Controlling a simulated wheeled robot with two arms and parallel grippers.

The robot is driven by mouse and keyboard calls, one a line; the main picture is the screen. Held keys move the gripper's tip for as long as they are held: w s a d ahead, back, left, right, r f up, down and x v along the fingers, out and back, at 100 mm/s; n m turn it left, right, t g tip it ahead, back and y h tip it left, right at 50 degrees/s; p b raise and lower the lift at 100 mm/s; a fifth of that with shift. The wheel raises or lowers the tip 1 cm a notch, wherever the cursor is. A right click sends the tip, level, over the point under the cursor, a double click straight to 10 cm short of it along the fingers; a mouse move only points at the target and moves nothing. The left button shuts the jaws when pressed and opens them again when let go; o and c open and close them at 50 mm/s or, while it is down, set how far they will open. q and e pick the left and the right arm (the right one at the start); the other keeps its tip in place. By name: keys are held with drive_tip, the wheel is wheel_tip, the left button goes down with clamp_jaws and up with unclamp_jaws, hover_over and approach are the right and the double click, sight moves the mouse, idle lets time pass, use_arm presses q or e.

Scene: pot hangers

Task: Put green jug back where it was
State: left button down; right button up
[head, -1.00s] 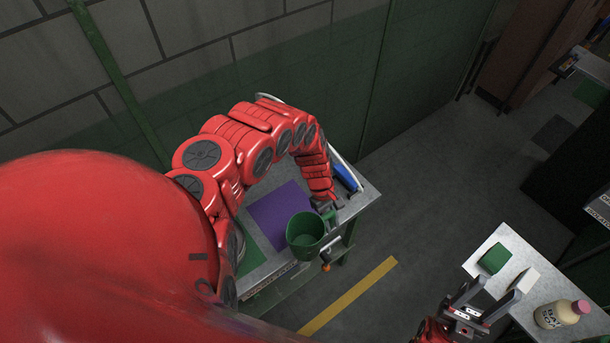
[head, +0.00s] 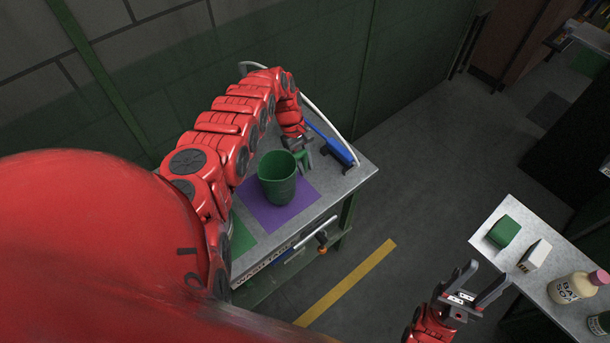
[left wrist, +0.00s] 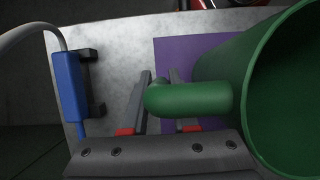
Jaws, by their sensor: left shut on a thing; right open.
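The green jug (head: 278,180) is upright over the purple mat (head: 303,203) on the wash table (head: 340,186). I cannot tell whether its base touches the mat. My left gripper (head: 303,155) is shut on the jug's handle. In the left wrist view the handle (left wrist: 190,98) sits between the two fingers (left wrist: 158,110), with the purple mat (left wrist: 180,55) behind it. My right gripper (head: 475,287) is open and empty, in front of the right-hand table.
A blue sprayer (head: 338,152) with a white hose lies right of the jug. A green mat (head: 240,238) is at the near left. The right table (head: 492,220) carries a green block (head: 503,231), a white box (head: 535,255) and a bottle (head: 570,288).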

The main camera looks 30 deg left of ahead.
use_arm(q)
wheel_tip(320, 180, down, 4)
drive_tip(key=b, duration=0.3)
drive_tip(key=shift+s+r, duration=0.1)
drive_tip(key=shift+r, duration=0.3)
drive_tip(key=c, duration=0.7)
unclamp_jaws()
